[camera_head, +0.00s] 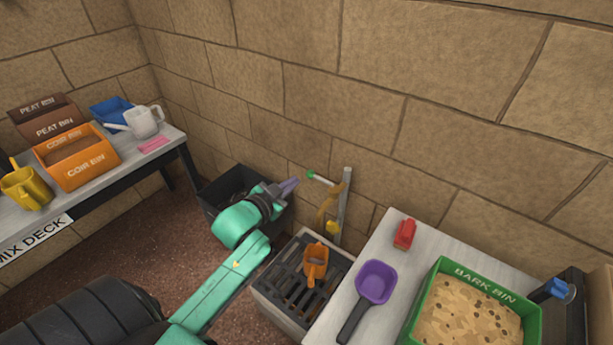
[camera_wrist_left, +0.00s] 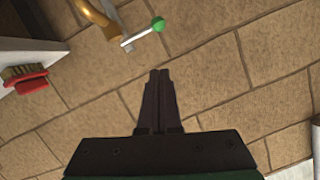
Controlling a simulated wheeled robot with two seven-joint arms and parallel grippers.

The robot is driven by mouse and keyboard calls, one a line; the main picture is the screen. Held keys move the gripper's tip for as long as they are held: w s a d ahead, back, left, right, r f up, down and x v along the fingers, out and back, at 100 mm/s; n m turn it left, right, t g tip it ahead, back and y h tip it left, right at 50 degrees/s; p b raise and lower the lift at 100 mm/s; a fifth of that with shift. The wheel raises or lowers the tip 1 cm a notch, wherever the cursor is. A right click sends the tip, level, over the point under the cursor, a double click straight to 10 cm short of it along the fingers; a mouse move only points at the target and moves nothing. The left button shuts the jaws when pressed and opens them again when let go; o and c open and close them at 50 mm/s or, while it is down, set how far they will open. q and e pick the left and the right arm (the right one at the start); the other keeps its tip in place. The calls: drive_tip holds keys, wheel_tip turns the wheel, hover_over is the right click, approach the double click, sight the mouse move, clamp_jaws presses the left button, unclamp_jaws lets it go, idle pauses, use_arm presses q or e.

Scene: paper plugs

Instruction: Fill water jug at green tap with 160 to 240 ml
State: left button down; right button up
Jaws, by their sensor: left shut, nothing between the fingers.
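An orange jug (camera_head: 316,263) stands on the slatted grate (camera_head: 286,286) of a grey stand, below the tap. The tap has a brass spout (camera_head: 325,212), a grey post (camera_head: 345,200) and a white lever with a green knob (camera_head: 310,174). In the left wrist view the green knob (camera_wrist_left: 158,24) lies beyond the fingertips, with the brass spout (camera_wrist_left: 95,12) to its left. My left gripper (camera_head: 293,183) is shut and empty, just left of the green knob in the head view and apart from it. Water inside the jug cannot be made out. My right gripper is not in view.
A dark bin (camera_head: 221,183) is behind my left arm. The right table holds a purple scoop (camera_head: 375,281), red brush (camera_head: 404,234) and green bark bin (camera_head: 436,290). The left bench carries a yellow jug (camera_head: 27,188), orange coir bin (camera_head: 86,172) and white can (camera_head: 143,123). A stone wall stands behind.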

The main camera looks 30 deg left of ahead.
sight(307, 175)
use_arm(q)
drive_tip(key=w+f, duration=0.1)
drive_tip(key=w, duration=0.2)
drive_tip(key=w+f+b, duration=0.1)
drive_tip(key=w+f, duration=0.1)
drive_tip(key=w, duration=0.1)
drive_tip(key=w+f, duration=0.2)
drive_tip(key=w, duration=0.1)
drive_tip(key=shift+w+a+f, duration=0.25)
drive_tip(key=shift+w+a, duration=0.1)
drive_tip(key=shift+a, duration=0.05)
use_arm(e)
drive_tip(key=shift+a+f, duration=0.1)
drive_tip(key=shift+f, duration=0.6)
